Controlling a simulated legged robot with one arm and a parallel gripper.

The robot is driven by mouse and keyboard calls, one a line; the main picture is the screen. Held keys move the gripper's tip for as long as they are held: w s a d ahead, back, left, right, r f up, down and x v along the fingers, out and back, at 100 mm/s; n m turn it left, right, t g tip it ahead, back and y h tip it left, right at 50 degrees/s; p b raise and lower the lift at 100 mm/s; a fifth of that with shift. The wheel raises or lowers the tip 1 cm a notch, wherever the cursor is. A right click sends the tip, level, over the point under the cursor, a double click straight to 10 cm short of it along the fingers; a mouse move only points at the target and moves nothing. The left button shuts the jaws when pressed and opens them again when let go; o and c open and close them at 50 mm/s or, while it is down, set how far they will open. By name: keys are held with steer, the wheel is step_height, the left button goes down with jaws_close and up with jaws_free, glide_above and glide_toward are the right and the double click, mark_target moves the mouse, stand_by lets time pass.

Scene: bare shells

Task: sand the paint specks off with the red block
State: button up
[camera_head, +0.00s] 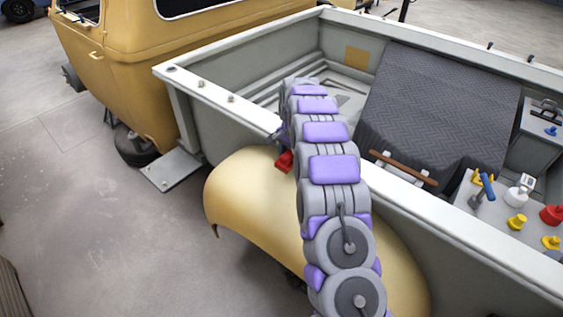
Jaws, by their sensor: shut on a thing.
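The red block (284,161) shows as a small patch at the left edge of my arm, just over the top of the yellow fender (236,188). My gripper (283,150) is mostly hidden behind my grey and purple arm. It is shut on the red block. The block is at or close to the fender's surface; I cannot tell if it touches. My arm covers the middle of the fender. I can make out no paint specks on the part that shows.
The truck bed's pale side rail (220,102) runs behind the fender and under my arm. A dark quilted blanket (440,105) covers something in the bed. At the right, a grey surface (478,218) holds several yellow and red items. Bare floor (110,235) lies left.

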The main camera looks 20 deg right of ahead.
steer(key=shift+s+d, duration=0.15)
steer(key=shift+d, duration=0.5)
steer(key=shift+s+a+f, duration=0.1)
steer(key=shift+a+f, duration=0.1)
steer(key=shift+a, duration=0.35)
steer(key=shift+a+r, duration=0.15)
steer(key=shift+a, duration=0.3)
steer(key=shift+r+p, duration=0.35)
steer(key=shift+r, duration=0.35)
steer(key=shift+c, duration=0.9)
steer(key=shift+r, duration=0.3)
steer(key=shift+c, duration=1.1)
steer(key=shift+a+r, duration=0.1)
steer(key=shift+r, duration=0.2)
